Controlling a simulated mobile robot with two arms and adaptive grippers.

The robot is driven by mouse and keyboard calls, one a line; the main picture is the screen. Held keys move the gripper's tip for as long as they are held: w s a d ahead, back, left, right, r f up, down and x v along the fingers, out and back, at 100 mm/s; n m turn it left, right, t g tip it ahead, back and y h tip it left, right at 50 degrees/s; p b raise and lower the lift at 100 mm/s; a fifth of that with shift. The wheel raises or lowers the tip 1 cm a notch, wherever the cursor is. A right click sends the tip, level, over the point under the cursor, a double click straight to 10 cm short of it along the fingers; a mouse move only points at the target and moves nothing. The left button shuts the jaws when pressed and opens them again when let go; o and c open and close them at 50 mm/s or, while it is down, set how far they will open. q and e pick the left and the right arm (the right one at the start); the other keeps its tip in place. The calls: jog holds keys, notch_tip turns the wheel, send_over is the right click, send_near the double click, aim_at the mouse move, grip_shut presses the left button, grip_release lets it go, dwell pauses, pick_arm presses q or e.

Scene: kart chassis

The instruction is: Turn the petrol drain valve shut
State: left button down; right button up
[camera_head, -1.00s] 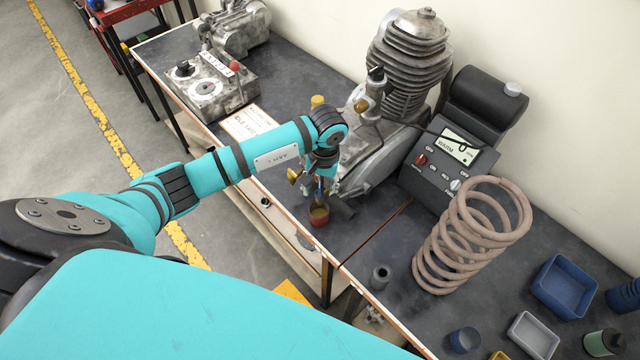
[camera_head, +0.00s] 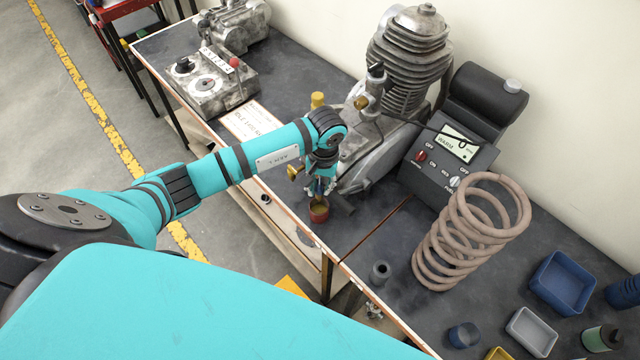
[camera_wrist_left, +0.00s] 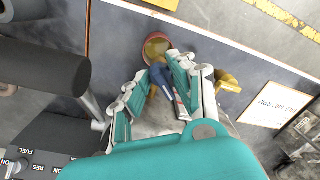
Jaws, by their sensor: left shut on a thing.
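The petrol drain valve shows in the left wrist view as a small brass body with a blue lever (camera_wrist_left: 161,76), low on the engine's near side. My left gripper (camera_head: 320,186) is at the valve, just above a red cup (camera_head: 319,212) holding yellowish liquid. In the left wrist view its fingers (camera_wrist_left: 162,88) stand on both sides of the lever and are shut on it. The fingers hide part of the valve, so the lever's exact angle is hard to tell. The cup (camera_wrist_left: 157,46) is just beyond the lever. My right gripper is not in view.
The grey engine (camera_head: 408,60) stands behind the valve. A brass fitting (camera_head: 294,172) sits left of my gripper. A control box (camera_head: 449,160), a coil spring (camera_head: 470,235) and small bins (camera_head: 562,284) are to the right. The bench edge is close in front.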

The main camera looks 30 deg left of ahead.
pick_arm(q)
jog(key=shift+w+f+n+b, duration=0.15)
jog(key=shift+n+b, duration=0.75)
jog(key=shift+b, duration=1.05)
jog(key=shift+s+f+n+b, duration=0.1)
jog(key=shift+n+b, duration=0.8)
jog(key=shift+b, duration=1)
jog(key=n+b, duration=0.3)
jog(key=shift+r+n, duration=0.15)
jog(key=shift+n, duration=0.15)
jog(key=shift+r+n+b, duration=0.1)
jog(key=shift+n+b, duration=0.5)
jog(key=shift+n, duration=0.2)
jog(key=c, duration=1.1)
grip_release()
